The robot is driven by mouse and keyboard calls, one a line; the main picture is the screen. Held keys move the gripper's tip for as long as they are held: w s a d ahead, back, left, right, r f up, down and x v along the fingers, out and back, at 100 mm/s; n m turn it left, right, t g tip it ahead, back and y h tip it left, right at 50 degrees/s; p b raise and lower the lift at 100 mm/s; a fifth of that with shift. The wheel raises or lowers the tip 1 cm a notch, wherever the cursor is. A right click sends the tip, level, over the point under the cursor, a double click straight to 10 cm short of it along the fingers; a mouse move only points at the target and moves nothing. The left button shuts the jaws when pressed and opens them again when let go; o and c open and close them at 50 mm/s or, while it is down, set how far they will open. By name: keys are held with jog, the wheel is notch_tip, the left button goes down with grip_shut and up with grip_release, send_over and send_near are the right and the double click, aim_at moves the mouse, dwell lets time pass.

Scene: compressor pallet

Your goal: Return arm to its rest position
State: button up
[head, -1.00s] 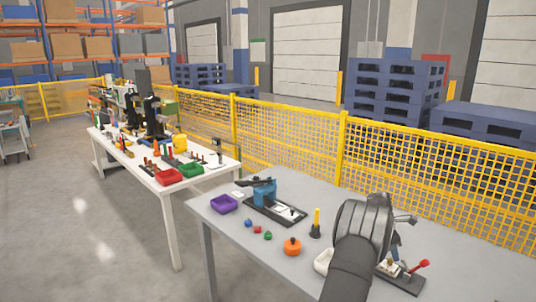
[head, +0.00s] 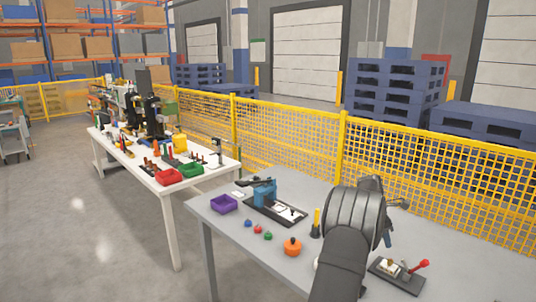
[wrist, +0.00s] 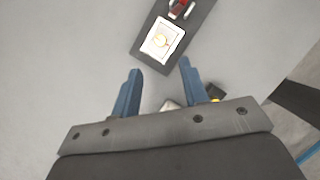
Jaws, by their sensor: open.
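My arm rises from the bottom of the head view, over the right part of the grey table (head: 460,275). My gripper (wrist: 160,66) shows in the wrist view with its two blue fingers apart and nothing between them. In the head view a blue finger (head: 388,240) shows beside the wrist, above the table; the rest is hidden by the wrist. Below the gripper is a dark plate with a red-handled lever (head: 402,272). In the wrist view this dark plate (wrist: 143,50) carries a white square with a round piece, beyond the fingertips.
On the grey table are an orange pot (head: 292,247), a purple bin (head: 224,204), a blue press (head: 263,191), a yellow post on a black base (head: 316,222) and small coloured knobs. A yellow mesh fence (head: 440,180) runs behind. The table's right front is clear.

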aim_at(390, 260)
jog(key=x, duration=1.1)
notch_tip(390, 260, up, 10)
jog(key=s+a, duration=0.3)
jog(key=s, duration=2.3)
jog(key=w+a+f, duration=0.4)
jog(key=w+f, duration=0.2)
jog(key=w, duration=0.4)
jog(key=shift+w+a+f, duration=0.2)
jog(key=shift+a+f, duration=0.05)
